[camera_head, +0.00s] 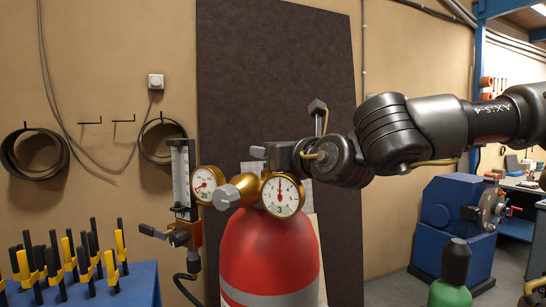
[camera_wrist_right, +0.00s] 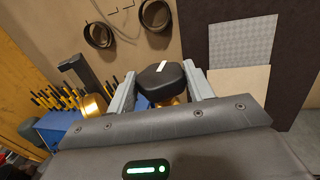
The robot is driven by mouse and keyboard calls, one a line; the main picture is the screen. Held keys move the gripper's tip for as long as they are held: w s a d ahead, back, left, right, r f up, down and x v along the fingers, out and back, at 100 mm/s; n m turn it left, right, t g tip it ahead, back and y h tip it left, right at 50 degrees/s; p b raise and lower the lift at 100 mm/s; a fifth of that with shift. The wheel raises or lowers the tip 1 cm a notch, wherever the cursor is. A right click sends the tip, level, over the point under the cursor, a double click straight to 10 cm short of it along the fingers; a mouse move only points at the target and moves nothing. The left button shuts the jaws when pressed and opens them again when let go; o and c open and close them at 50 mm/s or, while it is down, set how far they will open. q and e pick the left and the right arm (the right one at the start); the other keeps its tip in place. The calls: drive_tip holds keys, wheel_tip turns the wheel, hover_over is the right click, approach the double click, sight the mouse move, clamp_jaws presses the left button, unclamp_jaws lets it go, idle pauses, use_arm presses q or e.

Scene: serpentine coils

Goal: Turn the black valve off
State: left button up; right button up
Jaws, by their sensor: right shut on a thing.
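The black valve knob (camera_wrist_right: 160,80) has a white mark on top and sits between the two grey fingers of my right gripper (camera_wrist_right: 160,88) in the right wrist view. The fingers are shut on its sides. Brass shows just below it. In the head view my right gripper (camera_head: 262,157) reaches in from the right above the red cylinder (camera_head: 268,255), and the knob is mostly hidden there. A brass regulator with two round gauges, a front gauge (camera_head: 283,195) and a left gauge (camera_head: 207,184), sits at the cylinder's top. My left gripper is not in view.
A flowmeter (camera_head: 181,180) with a dark side knob (camera_head: 153,232) stands left of the cylinder. A blue bench (camera_head: 140,285) holds several black and yellow clamps. A dark panel (camera_head: 240,70) stands close behind. A green cylinder (camera_head: 450,293) is at the lower right.

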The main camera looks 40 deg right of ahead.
idle(0.3)
drive_tip(key=o, duration=1)
drive_tip(key=shift+s, duration=0.1)
drive_tip(key=shift+s, duration=0.2)
drive_tip(key=s+b, duration=0.1)
drive_tip(key=s, duration=0.2)
drive_tip(key=s+a+b, duration=0.1)
drive_tip(key=s+b, duration=0.1)
drive_tip(key=s, duration=0.1)
drive_tip(key=s+b, duration=0.2)
drive_tip(key=s, duration=0.2)
drive_tip(key=shift+s+a, duration=0.1)
drive_tip(key=shift+a, duration=0.25)
